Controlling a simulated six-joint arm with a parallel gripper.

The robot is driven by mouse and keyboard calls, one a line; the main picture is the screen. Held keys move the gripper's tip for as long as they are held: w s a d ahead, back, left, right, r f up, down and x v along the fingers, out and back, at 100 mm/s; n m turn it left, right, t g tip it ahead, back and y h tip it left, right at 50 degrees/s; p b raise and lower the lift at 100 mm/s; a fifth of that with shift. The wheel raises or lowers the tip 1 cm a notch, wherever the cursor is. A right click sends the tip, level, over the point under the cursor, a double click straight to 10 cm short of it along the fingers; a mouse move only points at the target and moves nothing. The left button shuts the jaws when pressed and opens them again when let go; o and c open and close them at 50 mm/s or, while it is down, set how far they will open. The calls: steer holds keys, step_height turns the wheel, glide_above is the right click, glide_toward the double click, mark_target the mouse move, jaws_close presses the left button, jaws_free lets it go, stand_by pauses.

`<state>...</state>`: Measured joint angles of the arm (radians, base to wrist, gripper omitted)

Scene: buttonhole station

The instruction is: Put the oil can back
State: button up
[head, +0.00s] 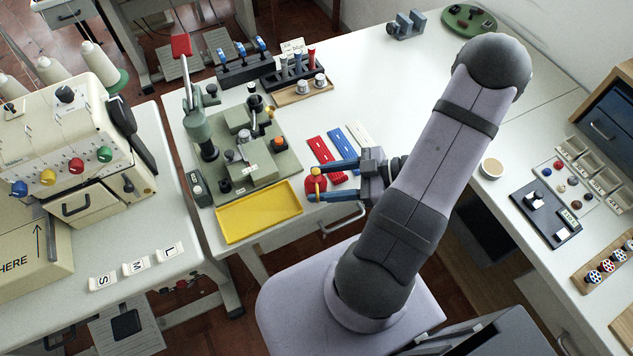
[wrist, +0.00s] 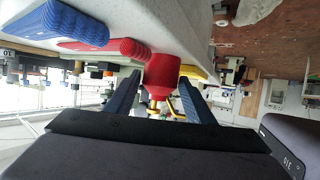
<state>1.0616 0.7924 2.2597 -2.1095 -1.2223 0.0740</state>
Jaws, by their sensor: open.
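The oil can (head: 314,184) is small and red with a yellow top part, on the white table just right of the yellow tray. In the wrist view the red can (wrist: 162,68) shows against the pale table, with its yellow part partly hidden behind my gripper. My gripper (head: 312,184) is open, with one blue finger on each side of the can. In the wrist view the gripper fingers (wrist: 159,82) flank the can; I cannot tell whether either touches it.
The yellow tray (head: 258,226) is empty. Red (head: 323,150), blue (head: 342,147) and white (head: 361,135) strips lie behind my gripper. A green machine (head: 252,165) stands behind the tray. The table's front edge is close below the can.

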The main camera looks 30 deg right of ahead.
steer(key=b+v, duration=0.1)
steer(key=v, duration=0.9)
steer(key=shift+d, duration=0.15)
steer(key=w+d+h, duration=0.1)
steer(key=w, duration=0.2)
steer(key=w+d+t+h+p, duration=0.1)
steer(key=w+h, duration=0.1)
steer(key=w, duration=0.2)
steer(key=w+d+m+h, duration=0.1)
steer(key=w+h, duration=0.1)
steer(key=w, duration=0.2)
steer(key=shift+w+d+r+t, duration=0.2)
steer(key=shift+w+d+t, duration=0.05)
steer(key=shift+d+t, duration=0.1)
steer(key=w+d+r+m+h+p, duration=0.2)
steer(key=w+d+r+m+h, duration=0.15)
steer(key=w+h, duration=0.35)
steer(key=s+a+r+m+g+p, duration=0.1)
steer(key=s+a+m+g, duration=0.6)
steer(key=s+a, duration=1.1)
steer(key=a+g, duration=0.2)
steer(key=a, duration=0.1)
steer(key=shift+s+a+y+p, duration=0.2)
steer(key=shift+a+y+p, duration=0.1)
steer(key=shift+p, duration=0.05)
steer(key=shift+r, duration=0.15)
